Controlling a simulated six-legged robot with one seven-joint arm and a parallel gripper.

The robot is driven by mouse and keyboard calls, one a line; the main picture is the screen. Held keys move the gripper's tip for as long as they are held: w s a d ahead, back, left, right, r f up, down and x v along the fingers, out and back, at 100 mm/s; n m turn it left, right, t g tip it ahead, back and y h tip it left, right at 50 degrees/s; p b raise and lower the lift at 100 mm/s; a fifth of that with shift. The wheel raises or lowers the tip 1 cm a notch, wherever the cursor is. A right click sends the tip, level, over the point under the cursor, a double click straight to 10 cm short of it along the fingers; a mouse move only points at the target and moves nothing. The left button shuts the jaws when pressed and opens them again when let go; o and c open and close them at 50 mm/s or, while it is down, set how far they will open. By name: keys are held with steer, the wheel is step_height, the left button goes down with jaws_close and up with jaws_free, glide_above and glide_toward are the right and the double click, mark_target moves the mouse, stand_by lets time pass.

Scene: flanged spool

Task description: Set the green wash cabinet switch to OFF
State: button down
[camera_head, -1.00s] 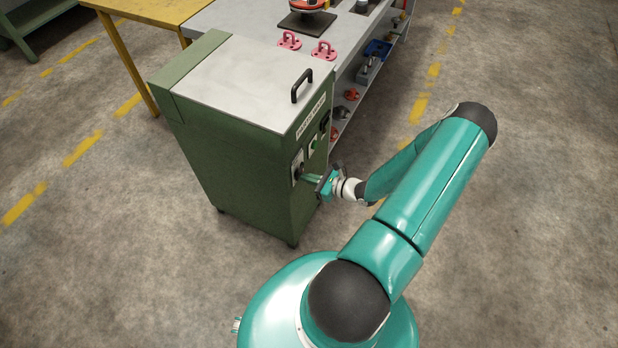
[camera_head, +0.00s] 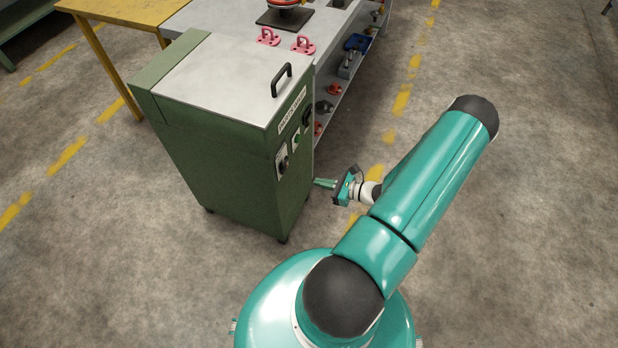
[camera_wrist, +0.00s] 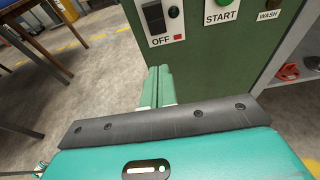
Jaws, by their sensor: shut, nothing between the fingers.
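The green wash cabinet (camera_head: 215,150) stands left of my arm, with its control face turned toward my gripper. In the wrist view the switch (camera_wrist: 153,16) shows at the top edge, cut off, above an OFF label with a red mark. Its upper part is out of frame, so I cannot tell its setting for sure. My gripper (camera_head: 317,183) is shut and empty, apart from the face, to the right of and below the switch. Its fingers (camera_wrist: 157,88) lie together in the wrist view.
A green START button (camera_wrist: 224,3) sits right of the switch, and a WASH label (camera_wrist: 269,15) is further right. A black handle (camera_head: 281,80) rises from the cabinet lid. A grey workbench (camera_head: 340,90) with shelves stands behind. The floor to the right is open.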

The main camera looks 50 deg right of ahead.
steer(key=shift+s+d+f, duration=0.1)
steer(key=shift+s+d, duration=0.25)
steer(key=shift+s, duration=0.4)
steer(key=shift+s+d, duration=0.3)
steer(key=shift+s, duration=0.45)
steer(key=w+a+r+n+g+y, duration=0.1)
steer(key=w+a+r+n+g, duration=0.25)
steer(key=a+r+n, duration=0.35)
steer(key=w+a+r+n+g, duration=0.25)
steer(key=r+n+g, duration=0.2)
steer(key=r, duration=0.55)
steer(key=w+a+r+n+g+y, duration=0.1)
steer(key=w+a+r+n+g, duration=0.2)
steer(key=a+r+n, duration=0.4)
steer(key=s+a+r+n+t+h, duration=0.1)
steer(key=s+a+r+n+h, duration=0.2)
steer(key=a+r+n, duration=0.3)
steer(key=s+a+r+n+t+h, duration=0.1)
steer(key=s+a+r+n+h, duration=0.3)
steer(key=a+r, duration=0.5)
step_height(320, 180, up, 8)
steer(key=s+n, duration=0.2)
steer(key=n, duration=0.1)
steer(key=shift+a+f+t, duration=0.15)
steer(key=shift+f+t, duration=0.05)
steer(key=shift+t, duration=0.1)
steer(key=shift+n, duration=0.25)
